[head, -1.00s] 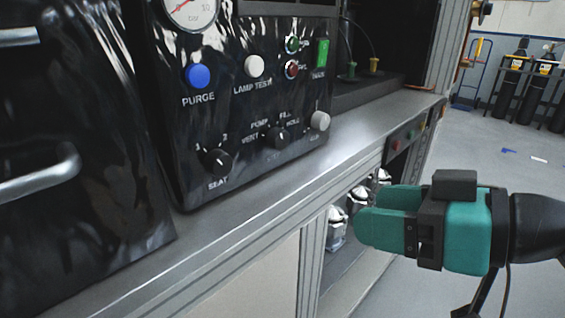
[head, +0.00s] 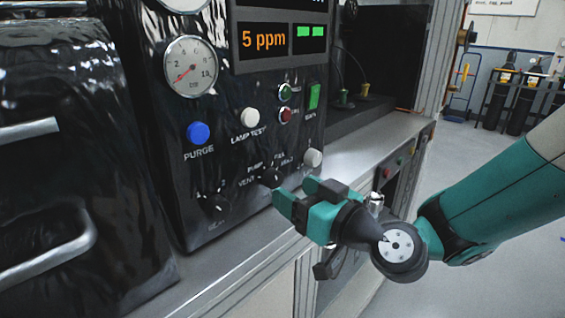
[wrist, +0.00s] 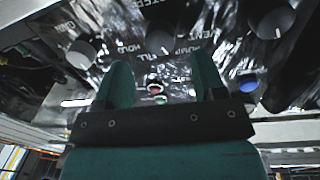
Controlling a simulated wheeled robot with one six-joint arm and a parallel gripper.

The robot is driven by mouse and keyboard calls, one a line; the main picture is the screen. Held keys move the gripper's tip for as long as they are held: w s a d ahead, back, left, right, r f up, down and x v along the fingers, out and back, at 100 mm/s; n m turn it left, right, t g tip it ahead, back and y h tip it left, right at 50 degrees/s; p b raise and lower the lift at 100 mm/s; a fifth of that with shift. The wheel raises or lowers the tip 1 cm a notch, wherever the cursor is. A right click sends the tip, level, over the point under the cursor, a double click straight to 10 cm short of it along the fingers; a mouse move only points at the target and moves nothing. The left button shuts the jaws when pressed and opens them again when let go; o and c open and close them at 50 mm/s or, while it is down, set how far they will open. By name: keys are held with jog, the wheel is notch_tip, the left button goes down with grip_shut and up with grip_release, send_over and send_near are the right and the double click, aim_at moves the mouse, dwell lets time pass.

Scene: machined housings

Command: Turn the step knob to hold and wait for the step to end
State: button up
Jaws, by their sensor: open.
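The step knob (head: 271,178) is a small dark round knob low on the black panel, with VENT, PUMP, FILL and HOLD lettered around it. I cannot tell which mark it points to. In the wrist view the knob (wrist: 161,38) appears upside down, with HOLD to its left and VENT to its right. My gripper (head: 294,194) is open and empty, just in front of the panel at the knob's lower right in the head view. In the wrist view my two teal fingers (wrist: 162,70) are spread, with the knob beyond and between them, apparently not touched.
The SEAT knob (head: 214,205) is left of the step knob, and a pale knob (head: 313,158) is right. Above are the blue PURGE button (head: 198,133), LAMP TEST button (head: 250,117), a gauge (head: 190,67) and a display (head: 265,40) reading 5 ppm. A bench ledge (head: 225,262) runs below.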

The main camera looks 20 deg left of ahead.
aim_at(277, 181)
jog(key=shift+p+x, duration=0.9)
jog(key=shift+x, duration=1.35)
jog(key=shift+c, duration=0.5)
jog(key=c, duration=0.8)
